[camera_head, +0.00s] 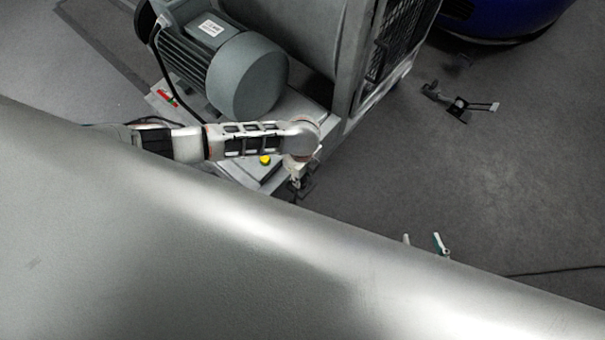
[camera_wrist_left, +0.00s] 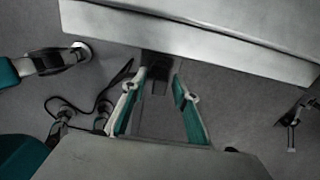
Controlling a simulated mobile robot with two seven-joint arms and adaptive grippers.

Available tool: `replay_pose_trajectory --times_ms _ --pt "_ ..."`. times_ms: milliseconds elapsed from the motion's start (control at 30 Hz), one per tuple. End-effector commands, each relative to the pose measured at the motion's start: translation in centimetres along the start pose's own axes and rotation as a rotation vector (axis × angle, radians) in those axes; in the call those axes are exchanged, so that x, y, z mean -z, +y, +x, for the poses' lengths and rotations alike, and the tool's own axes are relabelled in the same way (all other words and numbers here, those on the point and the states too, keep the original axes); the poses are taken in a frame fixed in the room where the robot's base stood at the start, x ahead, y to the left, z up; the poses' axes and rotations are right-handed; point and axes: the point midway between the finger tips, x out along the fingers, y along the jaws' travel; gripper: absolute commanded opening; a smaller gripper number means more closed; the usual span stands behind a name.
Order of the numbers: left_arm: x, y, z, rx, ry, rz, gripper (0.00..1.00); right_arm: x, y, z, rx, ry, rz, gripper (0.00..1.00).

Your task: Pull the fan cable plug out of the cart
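The cart (camera_head: 338,100) carries the grey fan motor and stands at the top centre of the head view. Its pale lower edge (camera_wrist_left: 205,35) crosses the top of the left wrist view. A small dark block, apparently the fan cable plug (camera_wrist_left: 157,87), sits just under that edge. My left gripper (camera_wrist_left: 159,78) is open, with one teal-padded finger on each side of the block and gaps visible. In the head view my left gripper (camera_head: 298,180) is at the cart's near corner, its fingers small and dark. Two pale tips, apparently my right gripper (camera_head: 424,241), show spread apart; the rest is hidden.
A large smooth grey surface (camera_head: 200,250) covers the head view's lower left and hides much. A yellow button (camera_head: 265,160) is on the cart near my left arm. A blue round object (camera_head: 500,18) and a small device (camera_head: 458,105) are at upper right. The right floor is mostly clear.

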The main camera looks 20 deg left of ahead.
Motion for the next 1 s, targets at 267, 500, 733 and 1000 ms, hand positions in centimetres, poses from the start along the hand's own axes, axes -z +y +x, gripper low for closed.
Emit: replay_pose_trajectory --times_ms 267,500,733,1000 --pt "0.00 0.00 -0.01 0.000 0.000 0.000 0.00 -0.02 -0.13 -0.03 -0.001 -0.002 0.008 0.40" --pt "0.00 -0.02 -0.11 0.000 0.000 0.000 0.00 0.01 -0.08 -0.02 -0.004 -0.002 0.011 0.40" --pt "-0.01 -0.08 -0.40 0.001 0.000 0.000 0.00 0.23 0.14 -0.06 -0.008 0.000 0.009 0.40" --pt "0.00 -0.07 -0.67 0.001 0.000 0.000 0.00 0.64 0.33 -0.16 -0.009 0.006 0.004 0.40"
